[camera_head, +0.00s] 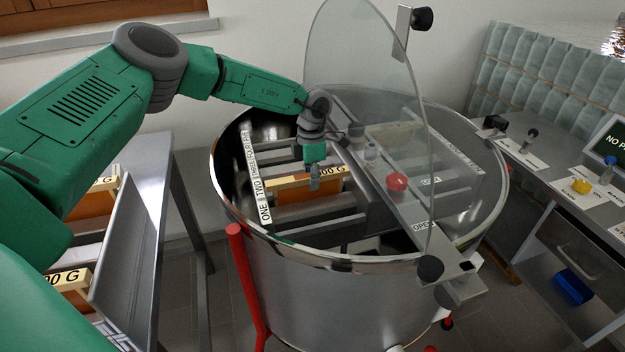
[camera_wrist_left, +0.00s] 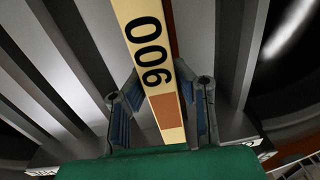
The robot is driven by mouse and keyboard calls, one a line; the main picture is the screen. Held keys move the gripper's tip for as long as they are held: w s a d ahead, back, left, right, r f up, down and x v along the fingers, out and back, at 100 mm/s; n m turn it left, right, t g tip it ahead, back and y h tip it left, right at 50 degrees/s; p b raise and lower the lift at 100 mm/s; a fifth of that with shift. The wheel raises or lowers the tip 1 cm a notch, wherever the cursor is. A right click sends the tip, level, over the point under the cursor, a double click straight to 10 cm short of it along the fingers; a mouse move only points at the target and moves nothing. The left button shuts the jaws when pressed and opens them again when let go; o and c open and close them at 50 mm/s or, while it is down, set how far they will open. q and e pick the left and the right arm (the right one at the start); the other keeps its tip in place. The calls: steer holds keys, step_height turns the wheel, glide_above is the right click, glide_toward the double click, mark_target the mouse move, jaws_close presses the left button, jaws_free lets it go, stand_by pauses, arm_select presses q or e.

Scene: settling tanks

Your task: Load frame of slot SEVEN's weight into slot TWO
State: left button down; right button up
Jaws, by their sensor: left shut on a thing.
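A frame (camera_head: 288,193) with a cream top bar and orange body is inside the steel drum (camera_head: 300,290). Its top bar reads 900 in the left wrist view (camera_wrist_left: 150,45). My left gripper (camera_head: 314,183) reaches down into the drum and is shut on this top bar, with a blue-padded finger on each side (camera_wrist_left: 160,115). The frame's left end lies beside the word TWO on the white slot strip (camera_head: 260,172), between grey dividers. I cannot tell whether it is fully seated. My right gripper is not in view.
A clear lid (camera_head: 365,60) stands raised over the drum. A red knob (camera_head: 397,182) is on the crossbar. At left, a metal rack (camera_head: 130,250) holds other frames with weight labels, partly behind my arm. A bench (camera_head: 560,165) with a yellow button and screen is at right.

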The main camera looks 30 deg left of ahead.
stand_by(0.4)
arm_select(q)
steer(key=c, duration=1.3)
jaws_free()
steer(key=shift+s+f, duration=0.1)
step_height(320, 180, up, 12)
steer(key=shift+w+a, duration=0.2)
steer(key=shift+w, duration=0.15)
